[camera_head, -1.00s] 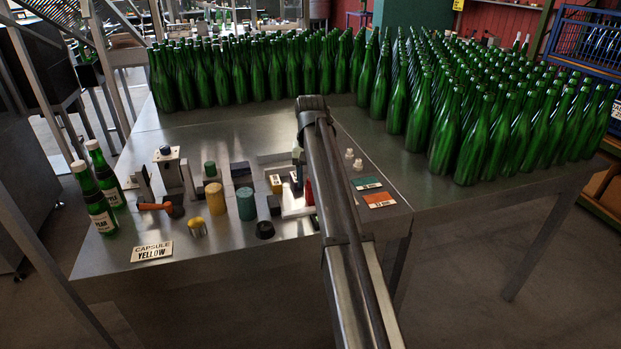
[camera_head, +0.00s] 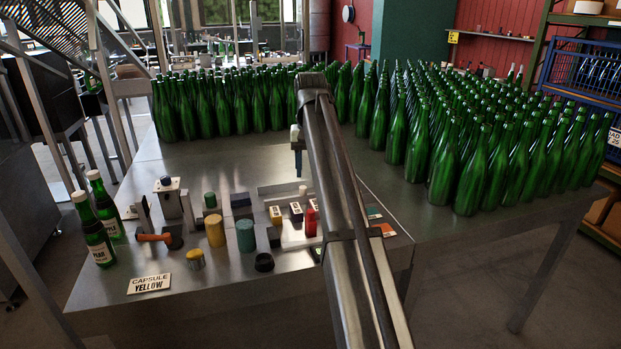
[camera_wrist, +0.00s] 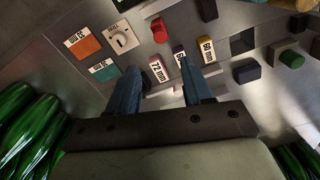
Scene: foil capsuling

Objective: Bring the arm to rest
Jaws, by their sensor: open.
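My arm crosses the head view from the lower right, reaching over the metal table (camera_head: 120,275). My gripper (camera_head: 299,172) hangs down from its far end, above the table. In the wrist view my gripper (camera_wrist: 165,80) shows two blue fingers set well apart with nothing between them. The fingers appear clear of the tabletop.
Dense rows of green bottles (camera_head: 440,165) fill the back and right. Two labelled bottles (camera_head: 103,217) stand at the left edge, near a "CAPSULE YELLOW" card (camera_head: 149,284). Yellow (camera_head: 215,229) and teal (camera_head: 245,236) cylinders stand mid-table.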

